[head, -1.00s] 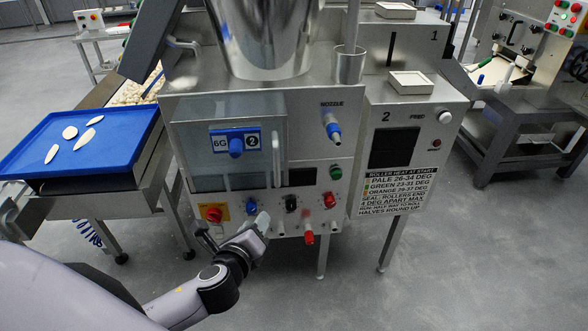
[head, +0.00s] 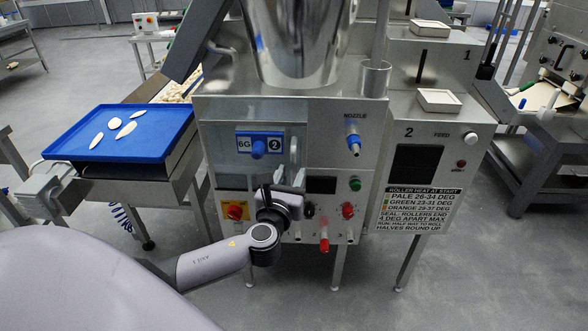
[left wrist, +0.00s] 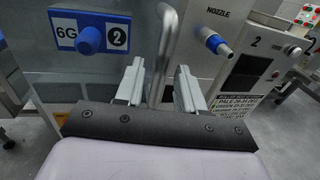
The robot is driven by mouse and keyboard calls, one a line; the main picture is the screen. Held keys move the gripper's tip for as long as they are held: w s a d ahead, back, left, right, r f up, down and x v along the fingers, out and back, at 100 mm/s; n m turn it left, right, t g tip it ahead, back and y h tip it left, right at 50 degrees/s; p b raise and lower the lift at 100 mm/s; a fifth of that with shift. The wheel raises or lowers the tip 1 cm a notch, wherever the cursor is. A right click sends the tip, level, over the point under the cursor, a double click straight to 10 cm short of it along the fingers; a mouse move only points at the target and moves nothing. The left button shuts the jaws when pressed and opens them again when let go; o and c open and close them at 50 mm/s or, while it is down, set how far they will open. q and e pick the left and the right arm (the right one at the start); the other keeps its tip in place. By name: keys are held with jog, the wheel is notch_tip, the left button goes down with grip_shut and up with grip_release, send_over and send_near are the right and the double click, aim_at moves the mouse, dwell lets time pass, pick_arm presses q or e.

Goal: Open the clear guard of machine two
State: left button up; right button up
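Machine two (head: 375,150) is the steel machine marked 2. Its clear guard (head: 222,160) covers the left of the front panel and appears shut, with a blue 6G/2 knob (head: 258,149) showing at it. My left gripper (head: 284,188) is at the guard's lower right part. In the left wrist view, my left gripper (left wrist: 158,85) is open, its two fingers apart on either side of the guard's upright metal handle (left wrist: 166,45). I cannot tell whether either finger touches the handle. My right gripper is not in view.
A blue tray (head: 75,155) with pale pieces stands at the left. A steel hopper (head: 293,50) rises above. Floor is open in front.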

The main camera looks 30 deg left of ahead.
pick_arm(q)
jog(key=shift+x, duration=1.4)
grip_shut()
